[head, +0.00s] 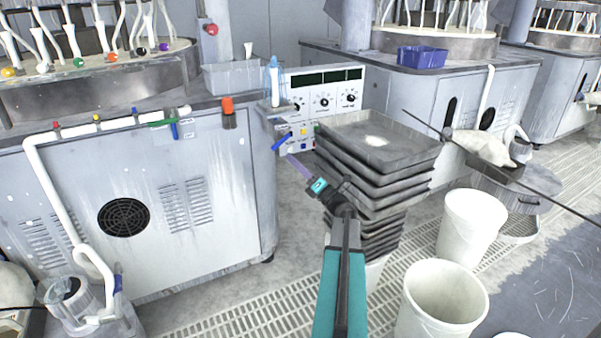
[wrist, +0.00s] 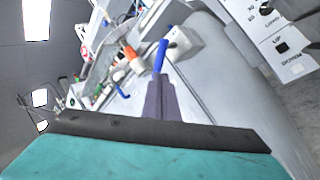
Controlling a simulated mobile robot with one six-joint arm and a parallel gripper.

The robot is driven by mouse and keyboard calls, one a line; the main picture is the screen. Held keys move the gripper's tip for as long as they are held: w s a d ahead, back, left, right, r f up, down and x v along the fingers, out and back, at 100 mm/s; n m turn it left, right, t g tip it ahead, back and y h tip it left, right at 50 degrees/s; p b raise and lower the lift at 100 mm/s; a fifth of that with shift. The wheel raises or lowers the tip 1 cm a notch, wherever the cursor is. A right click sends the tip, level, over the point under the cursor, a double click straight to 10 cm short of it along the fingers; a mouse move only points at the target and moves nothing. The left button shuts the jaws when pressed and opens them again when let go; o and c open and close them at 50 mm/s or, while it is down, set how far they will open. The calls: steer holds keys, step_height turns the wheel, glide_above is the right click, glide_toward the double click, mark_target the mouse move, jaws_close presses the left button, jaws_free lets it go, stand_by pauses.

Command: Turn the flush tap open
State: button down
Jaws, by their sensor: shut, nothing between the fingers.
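My gripper (head: 296,162) is shut and empty, reaching out in front of the control panel. A blue lever (head: 282,141) lies just beyond its tips. In the wrist view the closed fingers (wrist: 160,88) point at this blue lever (wrist: 161,56), which stands beside a pale block (wrist: 181,42). I cannot tell whether tips and lever touch. Another blue lever (head: 174,130) hangs by a green handle (head: 163,123) on the white pipe (head: 92,127) of the left machine. No label shows which lever is the flush tap.
A stack of dark trays (head: 375,140) stands close to the right of my gripper. White buckets (head: 443,300) stand on the floor at the right. An orange cap (head: 228,106) sits on the machine's edge.

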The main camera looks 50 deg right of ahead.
mark_target(281, 142)
steer(key=x, duration=0.4)
steer(key=shift+b, duration=0.3)
steer(key=shift+s, duration=0.15)
